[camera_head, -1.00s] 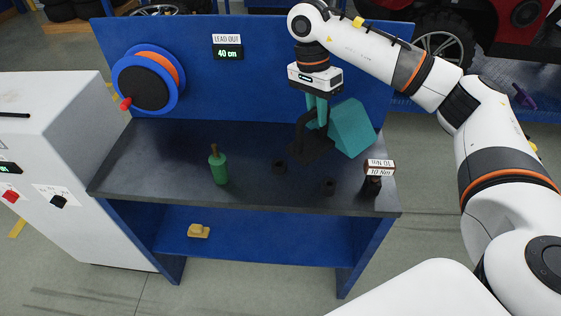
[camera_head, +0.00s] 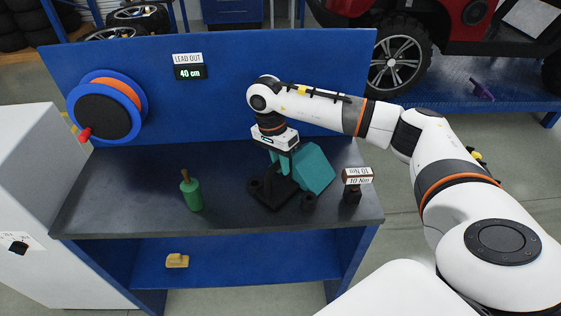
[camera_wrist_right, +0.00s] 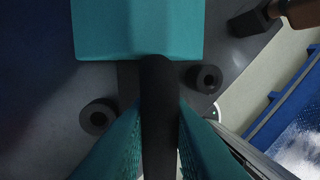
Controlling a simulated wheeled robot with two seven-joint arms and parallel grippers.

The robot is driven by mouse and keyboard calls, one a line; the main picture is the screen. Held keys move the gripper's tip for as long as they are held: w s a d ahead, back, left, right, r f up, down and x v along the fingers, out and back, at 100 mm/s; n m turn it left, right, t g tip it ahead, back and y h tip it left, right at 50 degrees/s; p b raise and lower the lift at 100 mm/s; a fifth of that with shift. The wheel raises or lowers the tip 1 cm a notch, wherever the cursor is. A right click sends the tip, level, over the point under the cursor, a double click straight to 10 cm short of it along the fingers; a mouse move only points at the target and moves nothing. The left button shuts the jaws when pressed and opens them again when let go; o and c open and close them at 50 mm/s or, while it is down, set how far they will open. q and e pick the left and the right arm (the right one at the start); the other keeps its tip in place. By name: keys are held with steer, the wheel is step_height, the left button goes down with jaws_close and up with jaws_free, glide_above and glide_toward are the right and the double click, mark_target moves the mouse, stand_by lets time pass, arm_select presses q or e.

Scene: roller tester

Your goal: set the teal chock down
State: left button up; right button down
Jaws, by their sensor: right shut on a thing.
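The teal chock (camera_head: 315,167) is a wedge-like block with a dark base plate and a black handle bar. It is low over the dark bench top (camera_head: 130,200), its dark plate between two black rings; I cannot tell whether it touches the bench. My right gripper (camera_head: 281,168) is above the plate, shut on the handle. In the right wrist view the teal fingers (camera_wrist_right: 158,150) stand on both sides of the black handle (camera_wrist_right: 158,100), with the chock's teal block (camera_wrist_right: 138,30) beyond. My left gripper is not in view.
Black rings (camera_head: 309,202) stand near the chock. A blue back panel (camera_head: 215,105) carries a reel (camera_head: 107,110) and "40 cm" display (camera_head: 190,72). The bench's front left is clear.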

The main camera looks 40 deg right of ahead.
steer(key=shift+f, duration=0.2)
steer(key=c, duration=1.3)
jaws_free()
steer(key=shift+c, duration=0.2)
